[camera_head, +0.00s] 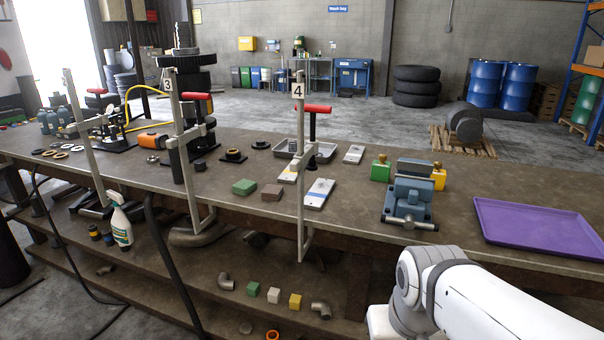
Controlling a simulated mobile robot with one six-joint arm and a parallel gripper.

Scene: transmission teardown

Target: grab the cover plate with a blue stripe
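A pale flat cover plate (319,196) lies on the workbench just right of the clamp post marked 4. It seems to have a blue stripe near its lower edge, and a small dark part sits on top of it. A second pale plate (286,176) with a yellowish edge lies behind it, partly hidden by the post. A third pale plate (354,154) lies farther back; its markings are too small to tell. My white and grey arm enters at the bottom right, in front of the bench. My gripper is not in view.
The clamp post (300,200) with a red handle (314,109) stands close to the plate. A blue-grey vise (409,202) and a purple tray (540,228) are to the right. Bench (455,200) is clear between vise and tray.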

